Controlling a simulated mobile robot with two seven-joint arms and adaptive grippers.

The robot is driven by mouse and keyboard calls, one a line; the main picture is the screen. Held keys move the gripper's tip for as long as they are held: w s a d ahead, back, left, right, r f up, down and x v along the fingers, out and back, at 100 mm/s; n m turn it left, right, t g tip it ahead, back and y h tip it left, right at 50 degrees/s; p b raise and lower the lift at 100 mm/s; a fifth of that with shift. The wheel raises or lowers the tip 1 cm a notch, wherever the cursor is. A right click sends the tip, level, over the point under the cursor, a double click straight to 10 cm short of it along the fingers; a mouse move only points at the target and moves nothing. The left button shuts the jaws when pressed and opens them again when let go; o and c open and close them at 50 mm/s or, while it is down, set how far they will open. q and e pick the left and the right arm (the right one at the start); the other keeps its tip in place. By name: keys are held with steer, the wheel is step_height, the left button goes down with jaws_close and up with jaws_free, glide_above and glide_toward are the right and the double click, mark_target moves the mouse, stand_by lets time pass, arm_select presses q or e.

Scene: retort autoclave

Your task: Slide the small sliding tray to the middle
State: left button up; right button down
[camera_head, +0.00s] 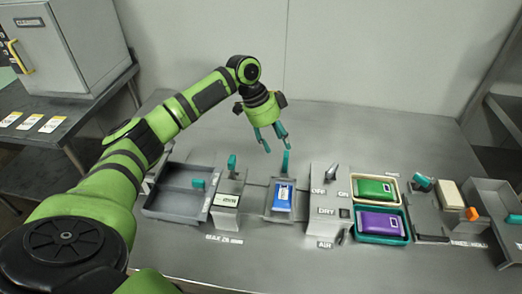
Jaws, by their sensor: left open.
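The small sliding tray (268,212) is a grey holder with a blue pouch (283,197) in it. It sits on the table between a grey block with a small display and the switch box. A teal upright handle (285,163) stands at its back edge. My left gripper (274,141) is open and empty, with teal fingers pointing down. In the picture it is just above and left of the handle's top, with a visible gap between them. My right gripper is not in view.
A larger grey tray (178,209) lies at the left, beside the display block (228,196). The switch box (327,178) stands right of the small tray. Green (373,188) and purple (379,222) packs sit further right. The table behind is clear.

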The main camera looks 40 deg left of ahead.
mark_target(285, 157)
arm_select(q)
steer(key=p+x, duration=0.1)
steer(key=x, duration=0.5)
steer(key=shift+d+f, duration=0.15)
steer(key=shift+d, duration=0.05)
steer(key=shift+f, duration=0.3)
jaws_close()
steer(key=shift+d, duration=0.1)
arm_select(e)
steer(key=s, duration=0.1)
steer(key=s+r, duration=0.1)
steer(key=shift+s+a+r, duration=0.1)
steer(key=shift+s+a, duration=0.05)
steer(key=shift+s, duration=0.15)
arm_select(q)
jaws_free()
steer(key=v, duration=1.2)
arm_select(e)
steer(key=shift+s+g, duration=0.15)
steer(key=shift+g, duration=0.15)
